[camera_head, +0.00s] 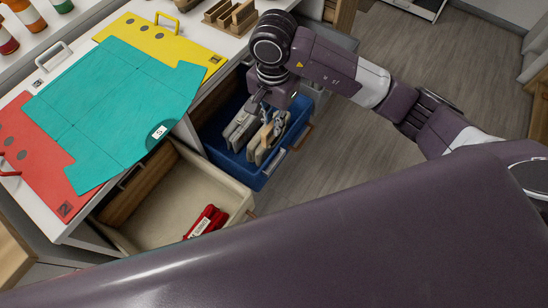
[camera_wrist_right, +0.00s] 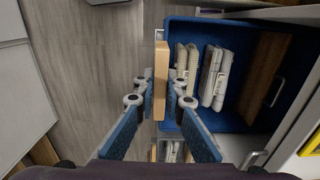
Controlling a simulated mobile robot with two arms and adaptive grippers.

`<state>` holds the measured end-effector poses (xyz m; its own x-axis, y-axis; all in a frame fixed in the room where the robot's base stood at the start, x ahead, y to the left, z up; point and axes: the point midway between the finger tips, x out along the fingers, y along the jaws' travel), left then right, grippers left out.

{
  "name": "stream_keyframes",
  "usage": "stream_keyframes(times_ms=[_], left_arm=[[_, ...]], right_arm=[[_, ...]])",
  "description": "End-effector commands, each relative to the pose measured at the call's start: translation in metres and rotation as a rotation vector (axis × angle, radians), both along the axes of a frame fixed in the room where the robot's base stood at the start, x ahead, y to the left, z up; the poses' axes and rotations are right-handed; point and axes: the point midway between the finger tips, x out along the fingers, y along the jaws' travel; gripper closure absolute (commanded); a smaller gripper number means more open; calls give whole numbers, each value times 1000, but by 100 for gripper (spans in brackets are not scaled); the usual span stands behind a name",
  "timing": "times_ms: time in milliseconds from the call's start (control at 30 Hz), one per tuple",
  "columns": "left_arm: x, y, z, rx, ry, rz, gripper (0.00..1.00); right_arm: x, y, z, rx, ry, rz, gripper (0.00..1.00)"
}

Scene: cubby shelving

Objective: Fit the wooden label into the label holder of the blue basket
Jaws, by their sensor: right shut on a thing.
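The wooden label (camera_wrist_right: 160,82) is a tan, flat piece seen edge-on between the fingers of my right gripper (camera_wrist_right: 160,90) in the wrist view. In the head view my right gripper (camera_head: 266,118) points down over the blue basket (camera_head: 258,180), and a small tan strip of the label (camera_head: 265,138) shows at its fingers. The blue basket (camera_wrist_right: 230,30) lies to the right of the label in the wrist view. A silver holder (camera_head: 275,164) shows on the basket's front; the label appears apart from it. My left gripper is not in view.
Several grey-beige items (camera_wrist_right: 215,75) stand in the basket. A beige drawer (camera_head: 160,222) with a red object (camera_head: 206,221) is open at the lower left. A teal sheet (camera_head: 115,100) lies on the white top.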

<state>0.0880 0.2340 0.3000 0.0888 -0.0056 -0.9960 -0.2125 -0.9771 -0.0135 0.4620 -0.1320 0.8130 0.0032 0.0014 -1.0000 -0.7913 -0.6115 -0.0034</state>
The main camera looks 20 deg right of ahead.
Motion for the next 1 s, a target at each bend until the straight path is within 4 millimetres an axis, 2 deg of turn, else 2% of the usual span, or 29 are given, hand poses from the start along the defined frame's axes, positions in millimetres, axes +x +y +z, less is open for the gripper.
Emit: stream_keyframes(times_ms=[200, 400, 667, 833, 1000], left_arm=[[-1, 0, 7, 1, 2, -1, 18], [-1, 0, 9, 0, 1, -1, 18], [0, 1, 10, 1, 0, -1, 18], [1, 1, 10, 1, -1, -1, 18], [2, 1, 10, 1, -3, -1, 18]], right_arm=[[-3, 0, -60, -1, 7, 1, 100], [-2, 0, -107, 1, 5, 3, 100], [-1, 0, -133, 1, 2, 3, 100], [-1, 1, -160, 1, 3, 3, 100], [-1, 0, -170, 0, 0, 4, 100]])
